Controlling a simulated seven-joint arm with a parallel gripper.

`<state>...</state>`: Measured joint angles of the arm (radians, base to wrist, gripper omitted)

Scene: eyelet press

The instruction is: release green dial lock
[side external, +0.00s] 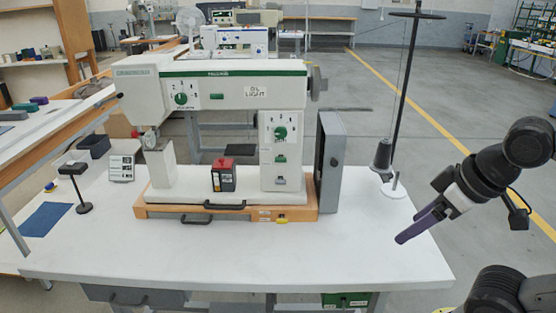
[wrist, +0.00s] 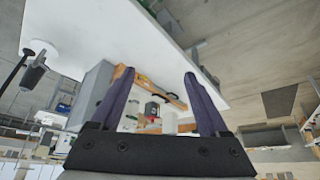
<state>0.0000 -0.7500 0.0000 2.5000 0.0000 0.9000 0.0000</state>
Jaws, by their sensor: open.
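The white press (side external: 235,83) with a green stripe stands on the table in the side view. My gripper (side external: 403,238), with purple fingers, is above the table's right end, well apart from the press. In the wrist view my gripper (wrist: 158,74) is open and empty; the press shows small and tilted between the fingers, its dials too small to read.
A grey box (side external: 330,162) stands at the press's right side. A thread stand (side external: 393,189) with a tall black pole and cone is between the press and my gripper. The table's front (side external: 240,262) is clear.

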